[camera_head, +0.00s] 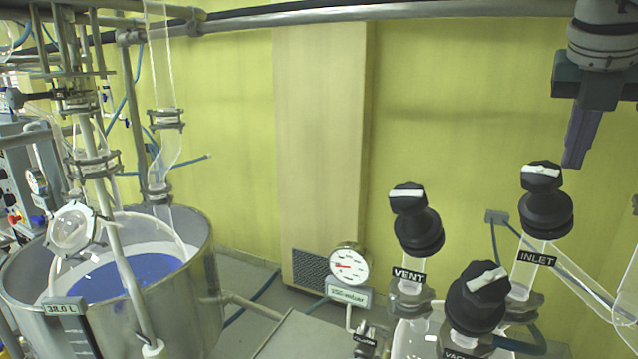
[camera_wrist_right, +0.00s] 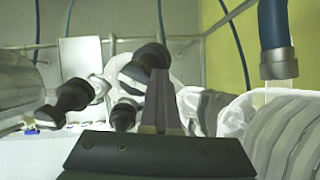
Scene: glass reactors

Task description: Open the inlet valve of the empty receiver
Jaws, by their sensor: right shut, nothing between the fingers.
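The inlet valve (camera_head: 545,212) is a black knob with a white bar across its top, above a glass neck labelled INLET (camera_head: 536,258). The vent valve (camera_head: 418,230) stands left of it and the vacuum valve (camera_head: 477,300) in front. The glass receiver (camera_head: 414,338) below shows only in part, so its contents cannot be told. My right gripper (camera_head: 574,162) points down, shut and empty, just right of and above the inlet knob, apart from it. In the right wrist view my fingers (camera_wrist_right: 160,90) overlap a black knob (camera_wrist_right: 146,62). My left gripper is not in view.
A pressure gauge (camera_head: 349,265) stands left of the valves. A steel vessel (camera_head: 185,300) with blue inside and glass tubing above is at the left. A sloping glass pipe (camera_head: 585,282) lies right of the inlet. A horizontal pipe (camera_head: 300,17) crosses the top.

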